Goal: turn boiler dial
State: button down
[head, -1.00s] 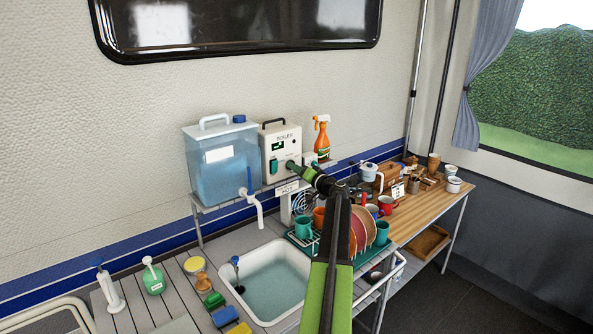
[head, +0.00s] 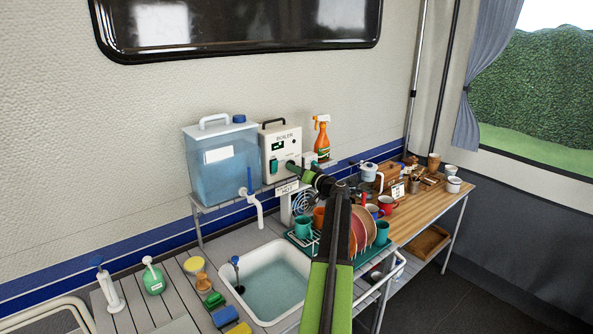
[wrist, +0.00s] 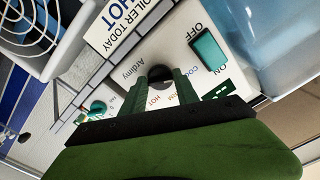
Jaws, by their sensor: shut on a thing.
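The boiler (head: 281,139) is a cream box with a black handle, a small dark display and a teal switch, standing on the shelf by the wall. In the wrist view its dark round dial (wrist: 159,73) sits between the two fingers of my gripper (wrist: 162,80). My gripper (head: 291,167) is shut on the dial at the boiler's lower front. The labels COLD, WARM and HOT show around the dial. I cannot tell where its pointer stands. A sign (wrist: 118,22) reading "BOILER TODAY HOT" shows beside it.
A blue water tank (head: 222,165) stands just left of the boiler, and an orange spray bottle (head: 321,140) to its right. The sink (head: 264,281) lies in front.

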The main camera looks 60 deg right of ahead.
jog(key=c, duration=0.9)
grip_release()
jog(key=shift+s, duration=0.15)
jog(key=v, duration=1.7)
jog(key=shift+a, duration=0.15)
